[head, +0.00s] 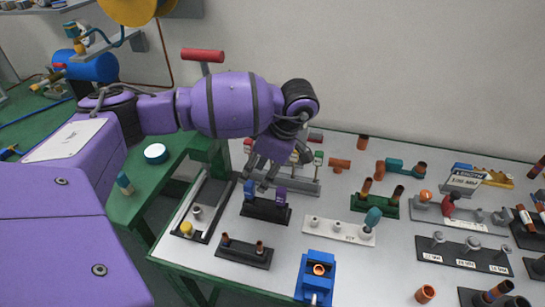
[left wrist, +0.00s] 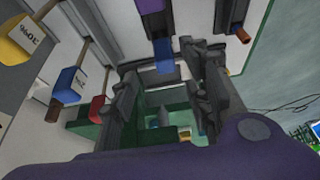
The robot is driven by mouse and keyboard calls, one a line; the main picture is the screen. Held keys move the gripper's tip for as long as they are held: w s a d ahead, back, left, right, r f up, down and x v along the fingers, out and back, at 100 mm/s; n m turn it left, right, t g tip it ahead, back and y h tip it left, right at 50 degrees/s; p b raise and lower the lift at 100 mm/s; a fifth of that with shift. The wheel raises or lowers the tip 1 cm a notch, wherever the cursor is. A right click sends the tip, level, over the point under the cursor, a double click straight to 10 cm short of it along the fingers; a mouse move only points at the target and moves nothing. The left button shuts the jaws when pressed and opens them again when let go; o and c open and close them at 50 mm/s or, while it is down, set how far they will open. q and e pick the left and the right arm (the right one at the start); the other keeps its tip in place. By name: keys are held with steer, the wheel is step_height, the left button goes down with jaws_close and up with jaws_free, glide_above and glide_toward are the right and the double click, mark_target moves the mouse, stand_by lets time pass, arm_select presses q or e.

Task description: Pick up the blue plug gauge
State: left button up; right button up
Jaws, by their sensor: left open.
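The blue plug gauge (head: 249,189) stands upright in a small black holder (head: 266,211) on the light tabletop. A purple gauge (head: 281,196) stands beside it in the same holder. My left gripper (head: 260,181) is open and points down just above and behind the holder, close to the blue gauge. In the left wrist view, the blue gauge (left wrist: 163,57) shows between the spread fingers of the left gripper (left wrist: 163,100), with nothing clasped. I cannot tell whether a finger touches it. My right gripper is not in view.
A rack with coloured labelled blocks (head: 318,160) stands close behind the gripper. A black tray (head: 205,205) lies to the left, a white fitting strip (head: 340,231) to the right. A blue vise-like block (head: 317,275) and a dark holder (head: 244,252) stand in front.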

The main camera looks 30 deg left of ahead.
mark_target(252, 183)
arm_select(q)
steer(key=shift+s+a+f, duration=0.1)
steer(key=shift+a+f, duration=0.1)
steer(key=shift+f, duration=0.35)
steer(key=shift+s+a+f, duration=0.35)
steer(key=shift+s+f, duration=0.4)
steer(key=shift+f, duration=0.05)
steer(key=f, duration=0.2)
steer(key=a+f, duration=0.1)
steer(key=shift+w+f+p, duration=0.25)
steer(key=shift+f+p, duration=0.1)
steer(key=shift+p, duration=0.05)
steer(key=shift+a+f, duration=0.1)
steer(key=shift+f, duration=0.2)
steer(key=shift+s, duration=0.1)
steer(key=c, duration=1.1)
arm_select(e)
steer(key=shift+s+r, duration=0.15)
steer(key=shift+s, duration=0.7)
arm_select(q)
steer(key=shift+o, duration=0.2)
steer(key=shift+r, duration=0.1)
